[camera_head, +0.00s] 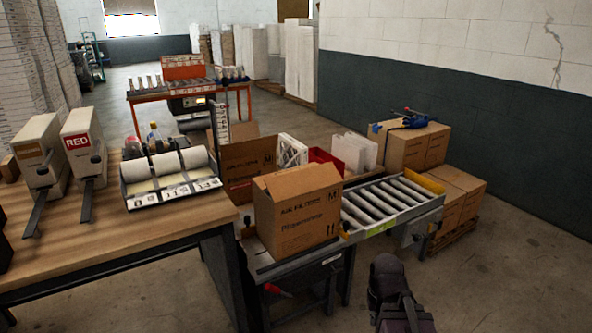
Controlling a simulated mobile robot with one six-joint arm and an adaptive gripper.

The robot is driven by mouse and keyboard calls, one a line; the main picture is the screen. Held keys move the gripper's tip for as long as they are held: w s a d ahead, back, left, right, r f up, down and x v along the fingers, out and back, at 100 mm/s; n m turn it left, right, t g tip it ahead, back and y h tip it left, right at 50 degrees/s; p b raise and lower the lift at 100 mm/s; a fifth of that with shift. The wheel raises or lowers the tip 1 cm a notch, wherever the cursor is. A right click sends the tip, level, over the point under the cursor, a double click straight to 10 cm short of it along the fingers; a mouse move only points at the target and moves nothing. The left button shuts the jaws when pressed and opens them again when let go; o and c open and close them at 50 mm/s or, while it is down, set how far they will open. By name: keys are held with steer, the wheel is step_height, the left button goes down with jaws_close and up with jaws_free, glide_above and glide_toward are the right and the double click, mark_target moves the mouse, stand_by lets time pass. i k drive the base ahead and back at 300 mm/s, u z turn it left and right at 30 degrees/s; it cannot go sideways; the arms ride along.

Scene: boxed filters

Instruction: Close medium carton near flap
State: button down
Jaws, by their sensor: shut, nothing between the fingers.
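The medium carton (307,222) is a brown box marked "M" with printed filter lettering. It stands upright at the near left end of the roller conveyor, just right of the wooden bench. A dark part of my arm shows at the bottom right, apart from the carton. My gripper's fingers cannot be made out in this view.
Another brown carton marked "M" (240,166) stands behind. The roller conveyor (430,208) runs off to the right. The bench (130,236) holds label rolls (167,167) and two dispensers. Stacked cartons (402,150) carry a blue tool (405,121). The floor at right is clear.

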mark_target(292, 184)
steer(key=z, duration=0.05)
steer(key=i, duration=1)
steer(key=u, duration=0.05)
